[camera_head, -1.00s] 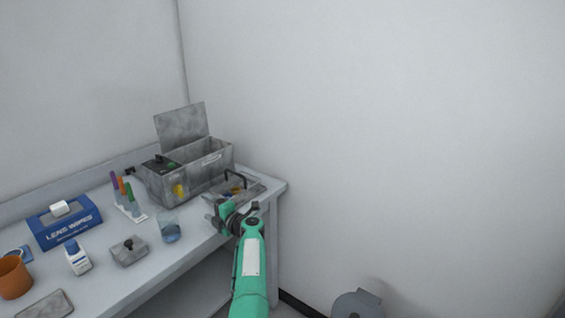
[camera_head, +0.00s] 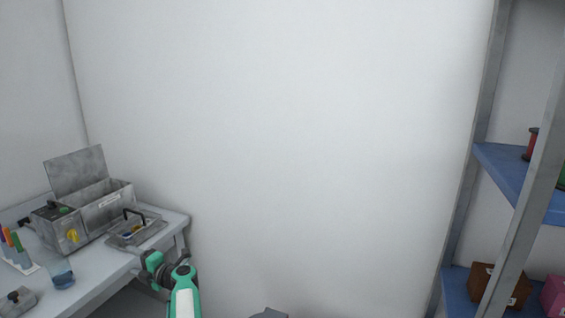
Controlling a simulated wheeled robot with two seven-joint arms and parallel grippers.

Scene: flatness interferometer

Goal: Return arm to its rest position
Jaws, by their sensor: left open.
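My left gripper (camera_head: 152,264) shows at the lower left of the head view, at the end of my green and white arm. It is beside the right front edge of the grey table (camera_head: 110,275), close to a grey tray with a black handle (camera_head: 135,231). The gripper is open and nothing shows between its fingers, though they are small and partly hidden by the wrist. My right gripper is out of the picture.
A shelf rack (camera_head: 514,185) with spools and boxes stands at the right. Bare wall fills the middle.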

